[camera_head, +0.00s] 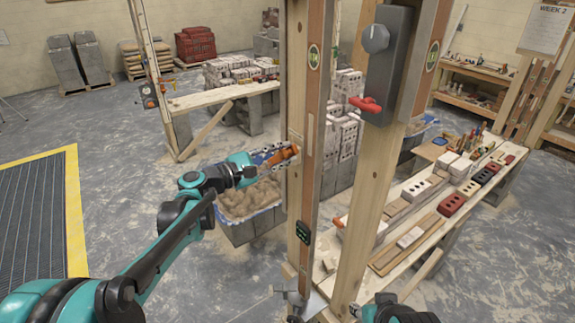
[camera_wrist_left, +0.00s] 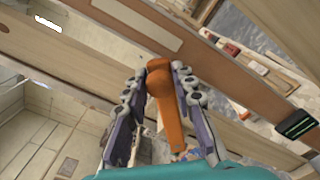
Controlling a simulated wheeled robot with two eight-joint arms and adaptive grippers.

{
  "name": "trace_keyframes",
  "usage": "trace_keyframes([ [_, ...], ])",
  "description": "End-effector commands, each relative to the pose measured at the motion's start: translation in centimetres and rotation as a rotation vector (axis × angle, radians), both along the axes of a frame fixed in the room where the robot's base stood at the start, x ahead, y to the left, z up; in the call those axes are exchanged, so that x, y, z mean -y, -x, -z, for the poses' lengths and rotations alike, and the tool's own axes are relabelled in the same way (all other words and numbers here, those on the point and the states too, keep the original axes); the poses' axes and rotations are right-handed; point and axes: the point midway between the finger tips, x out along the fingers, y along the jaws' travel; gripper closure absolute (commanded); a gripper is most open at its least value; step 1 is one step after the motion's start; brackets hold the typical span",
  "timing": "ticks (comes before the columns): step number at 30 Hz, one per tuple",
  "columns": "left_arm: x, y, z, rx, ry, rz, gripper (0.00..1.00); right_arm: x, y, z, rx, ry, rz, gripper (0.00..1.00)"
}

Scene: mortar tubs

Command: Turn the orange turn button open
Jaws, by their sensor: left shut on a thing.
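The orange turn button (camera_head: 284,156) is on the wooden post (camera_head: 297,90) in the middle of the head view. In the left wrist view the button (camera_wrist_left: 168,108) is a flat orange lever with a rounded end against the wood. Its length runs back between the fingers towards my palm. My left gripper (camera_head: 272,156) reaches the post from the left and is shut on the button. In the left wrist view the fingers (camera_wrist_left: 160,82) stand on both sides of it.
A grey box (camera_head: 392,70) with a knob and a red lever (camera_head: 366,104) hangs on the posts to the right. A sand-filled tub (camera_head: 248,200) stands behind my left gripper. A bench (camera_head: 440,205) with bricks is at right. Open floor lies left.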

Motion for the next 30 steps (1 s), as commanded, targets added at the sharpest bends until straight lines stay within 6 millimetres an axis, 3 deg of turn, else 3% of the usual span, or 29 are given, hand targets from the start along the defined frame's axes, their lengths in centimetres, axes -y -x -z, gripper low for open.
trace_keyframes([
  [12, -2.9, -4.0, -3.5, -0.318, 0.232, -0.001, 1.00, 0.0, 0.0, -1.2, 0.000, 0.000, 0.000, 0.60],
  [30, -6.2, -8.5, -4.7, -0.637, 0.462, 0.000, 1.00, 0.0, 0.0, -1.5, 0.000, 0.000, 0.000, 0.60],
])
